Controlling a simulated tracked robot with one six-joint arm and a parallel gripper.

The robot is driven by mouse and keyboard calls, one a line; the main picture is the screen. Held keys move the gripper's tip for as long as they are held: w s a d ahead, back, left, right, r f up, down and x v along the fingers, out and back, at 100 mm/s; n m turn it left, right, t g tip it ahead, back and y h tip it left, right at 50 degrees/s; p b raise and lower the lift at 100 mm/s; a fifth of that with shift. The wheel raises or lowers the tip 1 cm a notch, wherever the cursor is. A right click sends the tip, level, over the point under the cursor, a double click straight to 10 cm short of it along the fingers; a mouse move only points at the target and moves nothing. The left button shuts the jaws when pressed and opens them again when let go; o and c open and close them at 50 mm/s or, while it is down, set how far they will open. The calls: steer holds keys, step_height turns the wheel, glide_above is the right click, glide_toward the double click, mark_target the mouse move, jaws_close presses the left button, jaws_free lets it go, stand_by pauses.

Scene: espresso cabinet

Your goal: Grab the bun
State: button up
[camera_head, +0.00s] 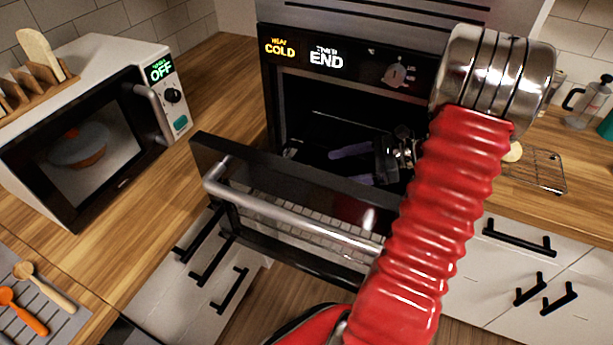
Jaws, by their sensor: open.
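My gripper (345,166), with purple finger pads, is inside the open oven (330,110), above the lowered oven door (290,185). Its fingers are apart and nothing shows between them. No bun shows clearly in the dark oven. A small pale rounded thing (513,153) shows at the wire rack on the right counter, partly hidden by my red arm; I cannot tell whether it is a bun. A rounded blue-and-brown item (80,150) shows through the glass of the shut microwave (148,55).
The oven door's metal handle (290,220) runs close to my arm. A toast rack (35,83) with a bread slice (38,52) stands on the microwave. The wire rack (540,172) lies on the right counter. The wooden counter (215,85) left of the oven is clear.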

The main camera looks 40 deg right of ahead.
steer(key=shift+x, duration=1.15)
steer(key=shift+a, duration=0.1)
steer(key=shift+x, duration=2.55)
steer(key=shift+s+f, duration=0.1)
steer(key=shift+f, duration=0.05)
steer(key=shift+c, duration=0.5)
steer(key=c, duration=1)
